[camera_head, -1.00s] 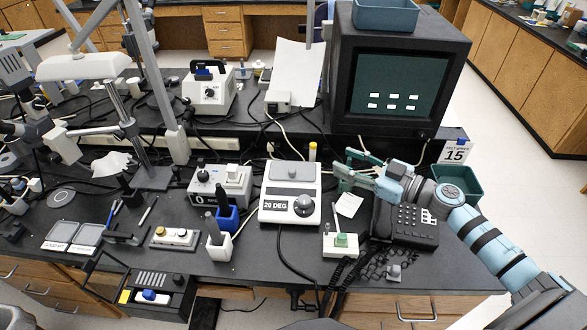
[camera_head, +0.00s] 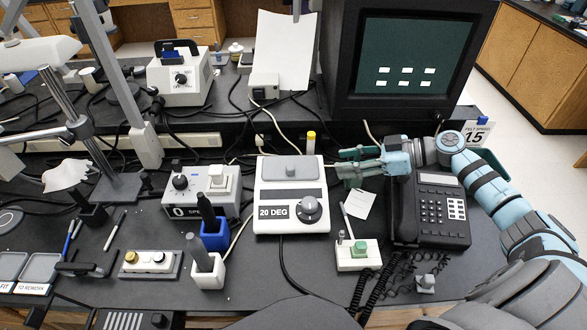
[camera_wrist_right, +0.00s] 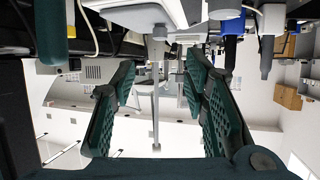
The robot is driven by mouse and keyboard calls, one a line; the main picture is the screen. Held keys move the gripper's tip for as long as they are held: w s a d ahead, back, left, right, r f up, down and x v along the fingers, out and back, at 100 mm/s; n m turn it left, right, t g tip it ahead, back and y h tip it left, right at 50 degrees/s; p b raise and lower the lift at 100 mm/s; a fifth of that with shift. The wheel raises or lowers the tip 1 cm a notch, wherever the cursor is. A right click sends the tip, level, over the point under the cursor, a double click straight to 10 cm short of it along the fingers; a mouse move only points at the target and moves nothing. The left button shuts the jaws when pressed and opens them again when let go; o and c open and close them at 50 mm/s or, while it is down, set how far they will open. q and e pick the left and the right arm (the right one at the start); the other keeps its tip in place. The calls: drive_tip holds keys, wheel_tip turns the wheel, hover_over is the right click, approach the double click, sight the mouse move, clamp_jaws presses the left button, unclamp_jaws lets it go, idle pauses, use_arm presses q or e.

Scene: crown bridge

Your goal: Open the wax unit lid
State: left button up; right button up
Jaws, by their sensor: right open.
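The wax unit (camera_head: 268,218) is a white box on the front bench in the head view, with a "20 DEG" label and a dark dial. Its grey lid (camera_head: 272,168) with a small knob (camera_head: 290,170) lies flat on top and looks shut. My right gripper (camera_head: 345,166) is just right of the wax unit, fingers pointing left toward the lid, apart from it. In the right wrist view its dark green fingers (camera_wrist_right: 158,110) are spread, with nothing visibly held; a pale rod shows between or beyond them. My left gripper is not in view.
A black telephone (camera_head: 432,210) stands under my right arm. A small white block with a green top (camera_head: 357,255) is in front of the gripper. A yellow-capped tube (camera_head: 311,143) stands behind the unit's right corner. Blue and white holders (camera_head: 214,237) stand to the left.

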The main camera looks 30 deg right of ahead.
sight(293, 167)
drive_tip(key=b+x, duration=0.2)
drive_tip(key=x, duration=1.2)
drive_tip(key=shift+w+a+r, duration=0.1)
drive_tip(key=shift+a, duration=0.05)
drive_tip(key=shift+r, duration=0.15)
clamp_jaws()
